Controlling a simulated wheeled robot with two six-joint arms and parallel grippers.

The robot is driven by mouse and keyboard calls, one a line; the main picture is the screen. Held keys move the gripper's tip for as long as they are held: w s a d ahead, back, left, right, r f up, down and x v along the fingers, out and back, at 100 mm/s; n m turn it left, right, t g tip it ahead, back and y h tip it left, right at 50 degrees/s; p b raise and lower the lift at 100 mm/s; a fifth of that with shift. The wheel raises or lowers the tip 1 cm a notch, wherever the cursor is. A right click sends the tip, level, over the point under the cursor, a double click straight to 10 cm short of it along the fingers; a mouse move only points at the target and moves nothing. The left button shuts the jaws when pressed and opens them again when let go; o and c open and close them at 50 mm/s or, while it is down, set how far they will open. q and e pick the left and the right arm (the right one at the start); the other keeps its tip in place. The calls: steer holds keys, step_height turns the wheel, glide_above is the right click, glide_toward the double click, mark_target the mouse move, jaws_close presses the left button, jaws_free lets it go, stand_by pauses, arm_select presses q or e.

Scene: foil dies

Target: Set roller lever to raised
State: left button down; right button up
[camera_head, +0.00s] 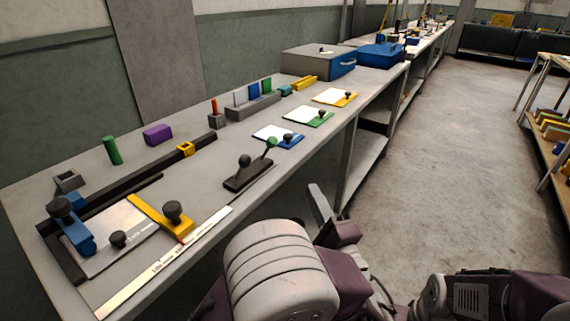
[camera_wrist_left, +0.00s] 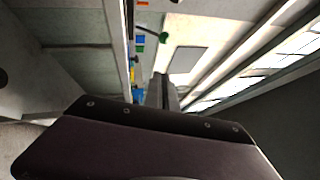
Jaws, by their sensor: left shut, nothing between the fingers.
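A dark block with a black knob and a lever arm tipped by a green roller (camera_head: 271,142) stands near the front edge of the bench; I take it for the roller lever (camera_head: 247,172). Its arm leans up and to the right. A green-ended dark lever also shows in the left wrist view (camera_wrist_left: 150,33). My left gripper (camera_head: 318,195) is shut and empty, off the bench's front edge, right of the lever and apart from it. Its fingers show in the left wrist view (camera_wrist_left: 161,84). My right gripper is out of frame.
A frame with a blue clamp (camera_head: 76,228) and a yellow bar (camera_head: 158,216) lies at the near left of the bench. Blue (camera_head: 290,142), green (camera_head: 323,119) and yellow (camera_head: 348,100) edged plates lie beyond the lever. A grey case (camera_head: 318,64) stands farther back.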

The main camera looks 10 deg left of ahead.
arm_select(q)
steer(key=shift+a, duration=0.1)
steer(key=s+a+b+x, duration=0.1)
steer(key=a+x, duration=0.1)
steer(key=x, duration=1)
steer(key=shift+a+r, duration=0.35)
steer(key=shift+r, duration=0.05)
steer(key=shift+r, duration=0.1)
step_height(320, 180, up, 5)
steer(key=n+g+h+p, duration=0.6)
steer(key=g+p, duration=0.1)
steer(key=p, duration=0.5)
glide_above(267, 149)
steer(key=a, duration=0.3)
steer(key=shift+w+a+f+n+g+h+p, duration=0.1)
steer(key=shift+w+f+n+g+h+p, duration=0.05)
steer(key=shift+f+n+g+h+p, duration=0.15)
